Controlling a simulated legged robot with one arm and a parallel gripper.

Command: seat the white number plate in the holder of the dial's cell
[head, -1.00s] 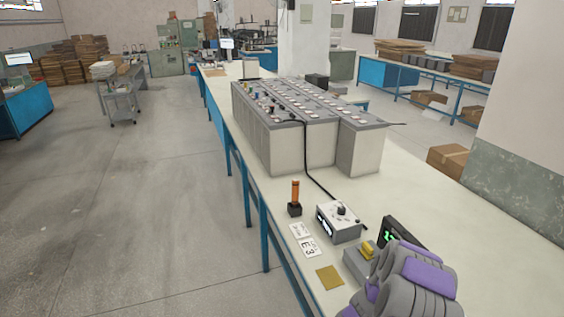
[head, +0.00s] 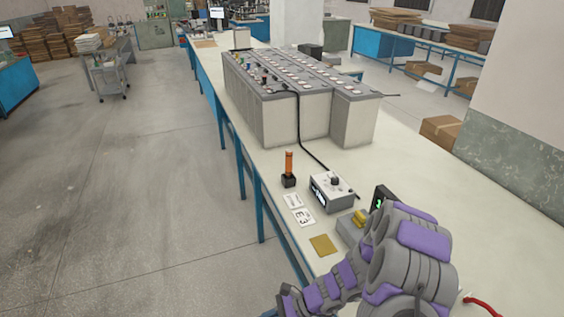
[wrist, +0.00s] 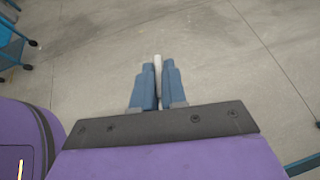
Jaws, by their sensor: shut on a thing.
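In the wrist view, my gripper (wrist: 157,85) is shut on a narrow white piece (wrist: 157,60) that sticks out past the blue fingertips. It looks edge-on; no number shows on it, so I cannot tell if it is the number plate. In the head view, my arm is at lower right and I cannot make out the fingers. The grey box with a dial (head: 332,184) stands on the bench, a black cable running to the battery rows (head: 300,95). The cell tops and any holders are too small to read.
On the long bench (head: 420,190) lie a card marked E3 (head: 303,217), another white card (head: 293,200) and a tan square (head: 323,245). An orange-handled tool (head: 289,168) stands in a black base. A black display (head: 383,197) is near my arm.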

